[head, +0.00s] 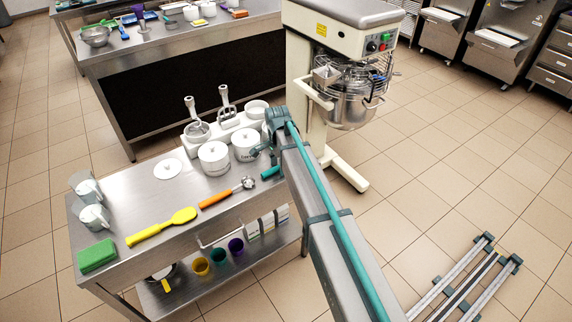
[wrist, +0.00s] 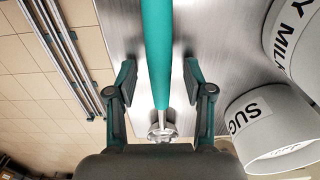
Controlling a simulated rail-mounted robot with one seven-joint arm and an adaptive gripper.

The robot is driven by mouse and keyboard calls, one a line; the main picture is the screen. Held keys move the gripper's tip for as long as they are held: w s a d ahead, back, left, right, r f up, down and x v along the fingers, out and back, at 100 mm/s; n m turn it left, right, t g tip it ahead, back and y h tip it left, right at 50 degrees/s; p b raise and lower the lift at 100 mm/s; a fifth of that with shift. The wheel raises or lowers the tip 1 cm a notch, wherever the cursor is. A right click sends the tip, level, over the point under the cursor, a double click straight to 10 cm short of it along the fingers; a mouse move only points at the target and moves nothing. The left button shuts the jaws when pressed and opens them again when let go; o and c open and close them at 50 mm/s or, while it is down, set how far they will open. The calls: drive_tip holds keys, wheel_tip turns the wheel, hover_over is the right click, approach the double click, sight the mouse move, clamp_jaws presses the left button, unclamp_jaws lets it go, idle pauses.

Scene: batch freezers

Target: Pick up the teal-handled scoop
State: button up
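The teal-handled scoop lies on the steel table. In the wrist view its teal handle (wrist: 156,45) runs down the middle, with the metal scoop head (wrist: 162,130) below it. My gripper (wrist: 159,72) is open, one finger on each side of the handle, with a visible gap on both sides. Whether the fingertips are level with the handle I cannot tell. In the head view only a short teal end of the scoop (head: 270,172) shows; my arm hides the rest.
An orange-handled scoop (head: 216,198) and a yellow spatula (head: 160,228) lie to the left on the table (head: 135,200). White lidded canisters (head: 214,160) stand close behind; one labelled SUG (wrist: 275,130) is near my gripper at right. A mixer (head: 345,100) stands beyond.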

clamp_jaws()
drive_tip(key=shift+r, duration=0.15)
